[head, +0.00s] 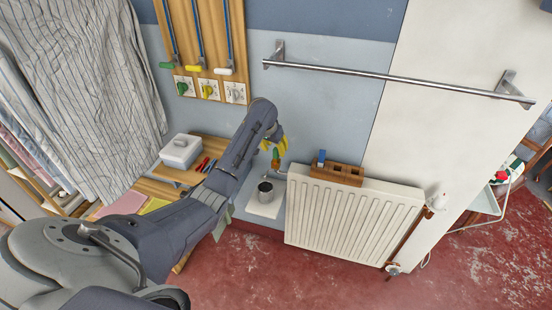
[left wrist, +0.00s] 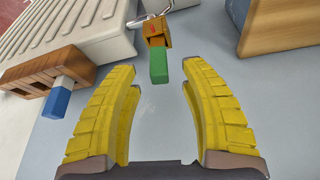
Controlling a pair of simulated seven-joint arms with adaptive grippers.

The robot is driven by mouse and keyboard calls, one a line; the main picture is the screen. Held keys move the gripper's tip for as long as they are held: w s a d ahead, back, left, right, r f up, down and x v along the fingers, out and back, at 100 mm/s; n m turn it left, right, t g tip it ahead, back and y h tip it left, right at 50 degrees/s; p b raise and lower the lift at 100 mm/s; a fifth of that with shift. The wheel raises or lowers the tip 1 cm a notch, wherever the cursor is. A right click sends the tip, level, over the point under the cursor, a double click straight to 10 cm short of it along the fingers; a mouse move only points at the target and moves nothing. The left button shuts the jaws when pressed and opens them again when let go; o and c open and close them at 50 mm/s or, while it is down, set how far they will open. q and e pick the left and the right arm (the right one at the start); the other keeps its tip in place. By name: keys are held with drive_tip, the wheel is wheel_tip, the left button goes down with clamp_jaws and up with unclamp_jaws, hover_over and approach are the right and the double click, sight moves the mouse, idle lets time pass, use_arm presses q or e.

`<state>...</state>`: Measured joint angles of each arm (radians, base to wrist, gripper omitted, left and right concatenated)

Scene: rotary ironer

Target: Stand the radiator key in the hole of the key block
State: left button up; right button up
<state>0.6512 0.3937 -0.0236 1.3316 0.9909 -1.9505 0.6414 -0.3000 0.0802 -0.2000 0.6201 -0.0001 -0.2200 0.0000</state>
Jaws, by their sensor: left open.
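A green-ended piece, which looks like the radiator key (head: 276,155), is at the bent metal pipe at the radiator's left end. In the left wrist view its green end (left wrist: 158,64) points toward me, with an orange-brown part behind it. My left gripper (head: 275,143) is open, its yellow fingers just short of the green end, which lies roughly midway between the fingertips (left wrist: 162,76); nothing is between the fingers. The wooden key block (head: 345,176) sits on the radiator's top edge, with dark holes. A blue-ended piece (head: 321,157) stands in its left part. My right gripper is out of view.
The white ribbed radiator (head: 350,220) is below the block. A metal rail (head: 390,77) runs above. A wooden shelf with a white box (head: 181,150) lies left.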

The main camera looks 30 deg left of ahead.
sight(277, 154)
use_arm(q)
drive_tip(key=shift+x, duration=2.6)
drive_tip(key=shift+c, duration=0.4)
clamp_jaws()
